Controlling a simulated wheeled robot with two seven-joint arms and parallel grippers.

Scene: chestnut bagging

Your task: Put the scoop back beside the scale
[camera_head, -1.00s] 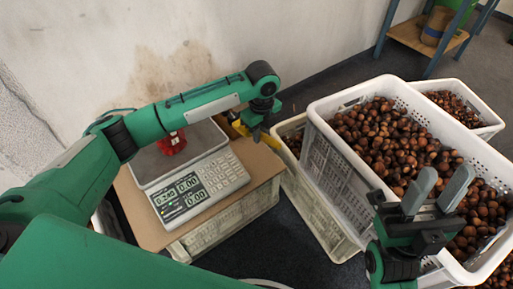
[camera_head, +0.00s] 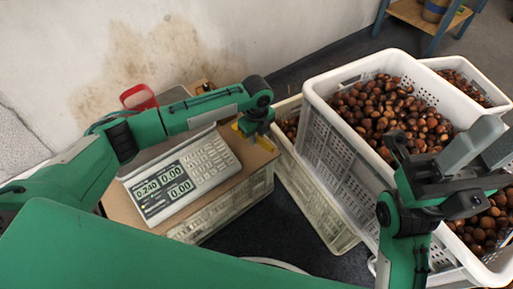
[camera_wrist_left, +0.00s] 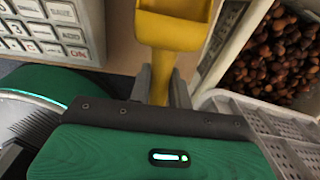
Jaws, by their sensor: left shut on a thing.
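The yellow scoop (camera_wrist_left: 178,28) has its handle between the fingers of my left gripper (camera_wrist_left: 161,84). In the head view my left gripper (camera_head: 254,130) hides most of the scoop (camera_head: 266,144). It is over the right end of the brown board, beside the scale (camera_head: 183,178). Whether the scoop touches the board I cannot tell. The scale's keypad (camera_wrist_left: 48,28) shows at the left of the wrist view. My right gripper (camera_head: 478,148) is over the nut crate, its two grey fingers apart and empty.
The scale stands on a brown board (camera_head: 122,207) over a crate. A red object (camera_head: 139,97) shows behind my left arm, at the scale's pan. A large white crate (camera_head: 320,130) of chestnuts (camera_head: 385,112) stands right, with a lower crate (camera_head: 318,207) beside it. A wall is behind.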

